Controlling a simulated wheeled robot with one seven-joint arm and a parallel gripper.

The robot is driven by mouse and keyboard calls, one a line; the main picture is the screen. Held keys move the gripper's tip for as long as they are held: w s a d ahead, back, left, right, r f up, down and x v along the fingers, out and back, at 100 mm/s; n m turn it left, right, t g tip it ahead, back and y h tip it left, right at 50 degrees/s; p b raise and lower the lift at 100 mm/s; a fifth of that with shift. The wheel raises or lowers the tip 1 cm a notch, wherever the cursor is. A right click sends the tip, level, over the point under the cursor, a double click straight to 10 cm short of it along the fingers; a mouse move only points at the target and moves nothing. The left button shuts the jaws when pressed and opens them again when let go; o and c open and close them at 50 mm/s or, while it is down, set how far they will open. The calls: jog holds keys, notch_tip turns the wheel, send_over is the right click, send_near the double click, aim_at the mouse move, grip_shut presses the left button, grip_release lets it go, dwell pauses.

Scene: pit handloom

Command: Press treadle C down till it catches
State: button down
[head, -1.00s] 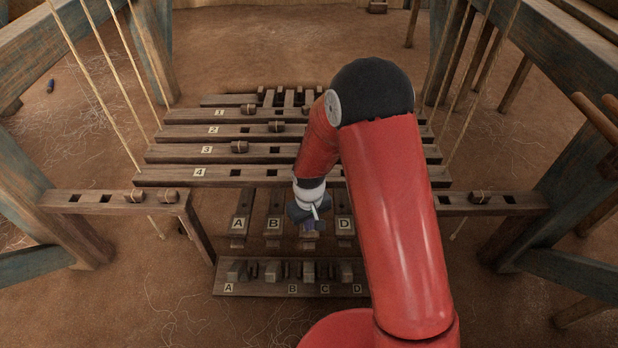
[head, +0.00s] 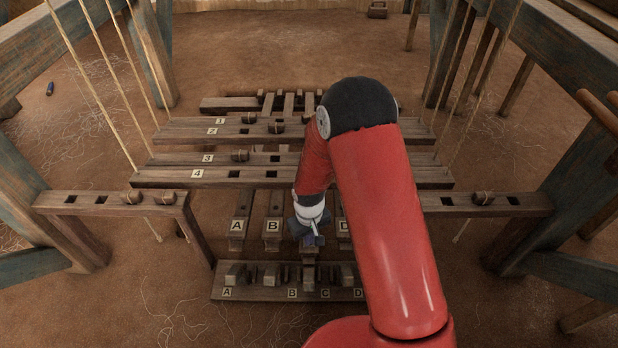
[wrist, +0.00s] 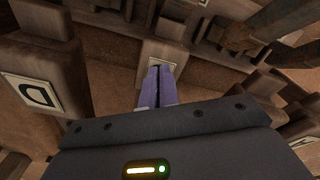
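Treadle C (head: 309,254) is mostly hidden behind my arm and gripper in the head view; its front end shows low, near the catch board. My gripper (head: 314,241) is over that front end. In the wrist view the two purple fingers (wrist: 162,84) are together, with nothing visible between them. They reach to a wooden piece with a pale label (wrist: 168,59), whose letter I cannot read. The fingertips seem to touch it. The catch board (head: 258,293) lies in front, marked A to D. Whether treadle C is caught cannot be seen.
Treadles A (head: 238,224) and B (head: 272,225) stand to the left; treadle D (head: 343,228) is close on the right, partly behind my arm. Numbered bars, such as bar 4 (head: 240,177), cross behind. Side benches (head: 95,199) and ropes flank the space.

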jog(key=shift+w+f, duration=0.15)
jog(key=shift+f, duration=1.7)
jog(key=shift+r, duration=0.1)
jog(key=shift+r+p, duration=1.6)
jog(key=shift+r, duration=0.85)
jog(key=shift+r, duration=0.1)
jog(key=s+d+r+m+t+p, duration=0.1)
jog(key=s+d+r+p, duration=0.2)
jog(key=r, duration=1.3)
jog(key=s+d+r+m+t+p, duration=0.1)
jog(key=d+r+m+t+p, duration=0.3)
jog(key=r, duration=1.2)
jog(key=s+d+r+p, duration=0.1)
jog(key=s+d+r, duration=0.2)
jog(key=s+r, duration=0.5)
jog(key=s+d+r+p, duration=0.2)
jog(key=s+d+r, duration=0.1)
jog(key=s+r, duration=0.5)
jog(key=shift+s+d+r+m+t, duration=0.2)
jog(key=shift+d+r+m+t, duration=0.1)
jog(key=shift+d+r, duration=0.1)
